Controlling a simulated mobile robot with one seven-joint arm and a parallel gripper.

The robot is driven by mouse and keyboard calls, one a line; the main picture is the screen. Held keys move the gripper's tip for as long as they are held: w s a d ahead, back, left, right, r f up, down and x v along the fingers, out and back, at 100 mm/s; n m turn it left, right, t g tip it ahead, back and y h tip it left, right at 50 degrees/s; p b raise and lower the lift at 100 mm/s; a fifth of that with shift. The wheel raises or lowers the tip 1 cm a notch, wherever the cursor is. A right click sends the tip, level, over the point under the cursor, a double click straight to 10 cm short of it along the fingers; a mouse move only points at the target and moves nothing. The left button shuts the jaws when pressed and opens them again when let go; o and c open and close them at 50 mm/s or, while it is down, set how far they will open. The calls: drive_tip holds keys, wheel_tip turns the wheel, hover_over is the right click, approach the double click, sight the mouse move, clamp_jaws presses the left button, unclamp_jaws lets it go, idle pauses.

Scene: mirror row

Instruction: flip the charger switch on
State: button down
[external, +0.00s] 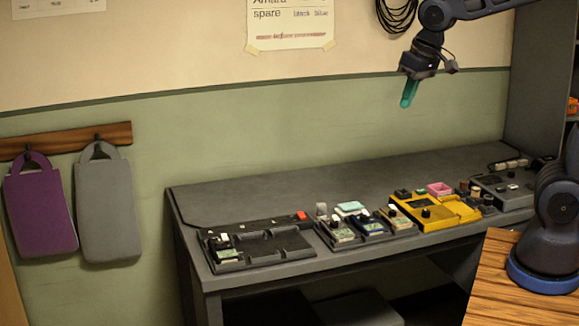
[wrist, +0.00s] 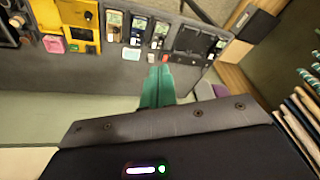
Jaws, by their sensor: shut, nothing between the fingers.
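My gripper (external: 405,104) has teal fingers, shut and empty. It points down, high above the bench and well clear of everything on it. In the wrist view the shut fingers (wrist: 158,72) show at the centre. A black bay unit (external: 262,247), which looks like the charger, sits on the bench's left part. A pack (external: 228,254) with a green label is at its left end; the other bays look empty. A red block, perhaps the switch (external: 300,216), is at its back right corner; its position is too small to tell. The bay unit also shows in the wrist view (wrist: 192,40).
Several labelled packs (external: 370,226) stand in a dark holder right of the bay unit. Further right are a yellow device (external: 435,212), a pink box (external: 439,188) and a grey device (external: 505,190). The bench's back strip (external: 290,190) is mostly clear.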

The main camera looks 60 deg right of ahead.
drive_tip(key=w+d+f+m+g, duration=0.15)
drive_tip(key=w+f, duration=0.25)
drive_tip(key=w, duration=0.4)
drive_tip(key=w+d+f+m, duration=0.1)
drive_tip(key=w+f+m, duration=0.1)
drive_tip(key=w+f, duration=0.5)
drive_tip(key=m+h, duration=0.1)
drive_tip(key=m, duration=0.1)
hover_over(301, 213)
drive_tip(key=s+a, duration=0.1)
wheel_tip(301, 213, down, 10)
drive_tip(key=shift+s+a+f+g, duration=0.15)
drive_tip(key=shift+g, duration=0.2)
drive_tip(key=shift+f, duration=0.15)
drive_tip(key=f, duration=0.4)
drive_tip(key=w+d+f, duration=0.1)
drive_tip(key=f, duration=0.8)
drive_tip(key=shift+w+d+f, duration=0.15)
drive_tip(key=shift+d+f, duration=0.05)
drive_tip(key=shift+f, duration=0.1)
